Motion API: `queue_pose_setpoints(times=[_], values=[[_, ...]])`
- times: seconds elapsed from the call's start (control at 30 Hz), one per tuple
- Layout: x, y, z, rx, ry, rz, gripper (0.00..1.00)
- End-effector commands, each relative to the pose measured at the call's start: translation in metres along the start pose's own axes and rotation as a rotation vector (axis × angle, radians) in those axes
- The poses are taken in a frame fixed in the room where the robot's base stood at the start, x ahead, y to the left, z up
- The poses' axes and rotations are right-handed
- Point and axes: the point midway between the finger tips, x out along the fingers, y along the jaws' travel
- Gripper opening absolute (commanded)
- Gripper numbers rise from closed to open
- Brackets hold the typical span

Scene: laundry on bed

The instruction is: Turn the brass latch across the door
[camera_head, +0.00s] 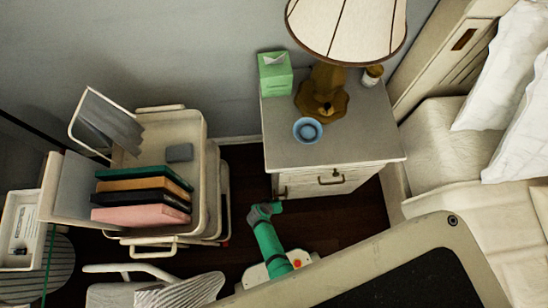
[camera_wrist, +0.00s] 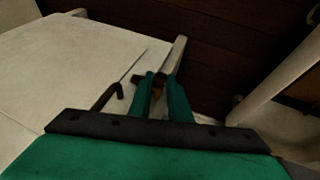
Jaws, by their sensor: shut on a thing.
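The pale nightstand (camera_head: 335,150) stands against the wall, its front facing me. My gripper (camera_head: 279,204) is low at the left end of that front, with the green arm reaching up from below. In the wrist view my gripper (camera_wrist: 159,84) has its two green fingers close together at the edge of the pale front panel (camera_wrist: 60,75). They are shut on a small dark brass piece, the latch (camera_wrist: 157,79), mostly hidden between the fingertips. I cannot tell its exact angle. A dark bent handle (camera_wrist: 108,97) is left of the fingers, apart from them.
A lamp (camera_head: 325,85), a blue bowl (camera_head: 308,130) and a green tissue box (camera_head: 275,74) stand on the nightstand. A cart (camera_head: 212,190) with books is at the left, the bed (camera_head: 450,150) at the right. Dark floor (camera_head: 340,220) is clear before the nightstand.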

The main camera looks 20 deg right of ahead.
Motion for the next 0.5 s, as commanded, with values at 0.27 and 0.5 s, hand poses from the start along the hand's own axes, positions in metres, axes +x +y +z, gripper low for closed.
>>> queue_pose_setpoints(times=[0.27, 0.5], values=[[0.0001, -0.0007, 0.0045, -0.005, -0.006, 0.002, 0.00], [0.0001, -0.0002, 0.0029, -0.003, -0.004, 0.002, 0.36]])
